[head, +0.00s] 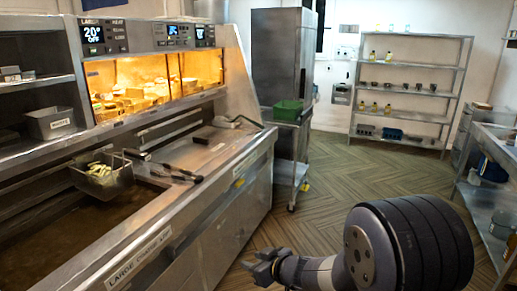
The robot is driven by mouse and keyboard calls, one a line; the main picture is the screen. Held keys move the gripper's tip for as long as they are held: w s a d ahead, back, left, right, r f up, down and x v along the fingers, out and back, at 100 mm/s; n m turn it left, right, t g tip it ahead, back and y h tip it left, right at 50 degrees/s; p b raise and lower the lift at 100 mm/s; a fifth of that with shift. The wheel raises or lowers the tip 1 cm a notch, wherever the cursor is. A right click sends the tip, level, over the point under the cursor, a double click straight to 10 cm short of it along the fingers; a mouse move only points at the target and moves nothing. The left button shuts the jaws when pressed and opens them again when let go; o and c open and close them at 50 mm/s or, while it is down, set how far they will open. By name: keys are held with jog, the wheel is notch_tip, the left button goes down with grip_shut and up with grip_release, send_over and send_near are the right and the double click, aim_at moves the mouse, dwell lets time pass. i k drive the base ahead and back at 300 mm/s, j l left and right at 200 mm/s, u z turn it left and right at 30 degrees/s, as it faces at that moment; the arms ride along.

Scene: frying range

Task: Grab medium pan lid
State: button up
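I cannot pick out a medium pan lid with certainty. On the steel frying range, a flat steel surface (196,154) lies beside the open fryer well, with dark handle-like pieces (180,173) at its near edge. They are too small to tell whether they belong to a lid. My gripper (256,266) is low in the picture, in front of the range and over the floor, pointing left. It is apart from the range and nothing shows in it. Its fingers are too small to tell whether they are open.
A fry basket (103,178) with food hangs over the fryer well (65,230). A lit warming cabinet (150,85) stands behind. A green box (287,110) sits on a steel cart (294,150). Shelves (408,92) stand at the back. The wood floor (345,170) between is clear.

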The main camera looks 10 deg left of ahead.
aim_at(191, 153)
jog(key=i+j+u, duration=0.1)
jog(key=i, duration=0.45)
jog(key=i+u, duration=0.1)
jog(key=i, duration=0.45)
jog(key=i+j+u, duration=0.15)
jog(key=i, duration=0.4)
jog(key=i+l+u, duration=0.1)
jog(key=i, duration=0.45)
jog(key=i+l+u, duration=0.1)
jog(key=i, duration=0.4)
jog(key=i+l+u, duration=0.1)
jog(key=i, duration=0.45)
jog(key=i+l+u, duration=0.15)
jog(key=i, duration=0.4)
